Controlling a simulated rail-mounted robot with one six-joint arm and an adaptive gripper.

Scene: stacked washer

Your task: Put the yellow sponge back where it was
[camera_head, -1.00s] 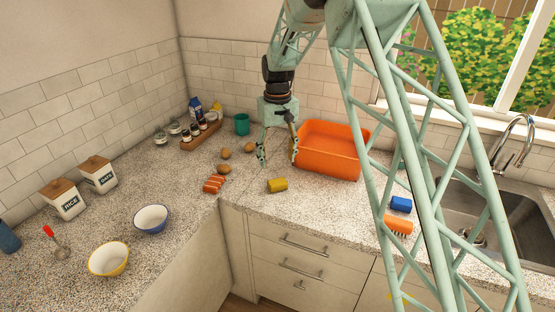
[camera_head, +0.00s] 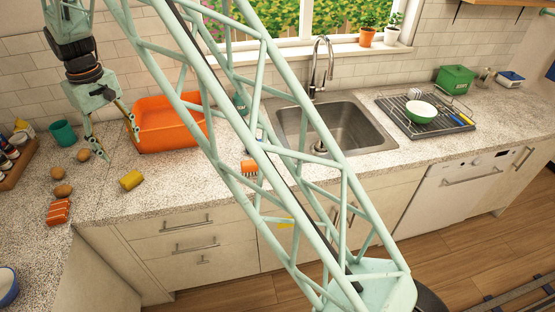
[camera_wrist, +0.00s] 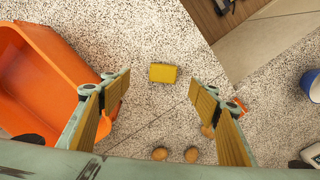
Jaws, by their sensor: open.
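The yellow sponge (camera_head: 131,180) lies on the speckled counter, left of centre, near the front edge. It also shows at the upper middle of the wrist view (camera_wrist: 162,73). My gripper (camera_head: 119,149) points down behind the sponge in the head view, beside the orange tub. Its fingers are spread with nothing between them. In the wrist view my gripper (camera_wrist: 158,88) has its two fingers on either side of the sponge's line, apart from it.
The orange tub (camera_head: 165,146) stands right of my gripper. Brown eggs or potatoes (camera_head: 62,190), a green cup (camera_head: 63,133) and an orange striped item (camera_head: 59,212) are at left.

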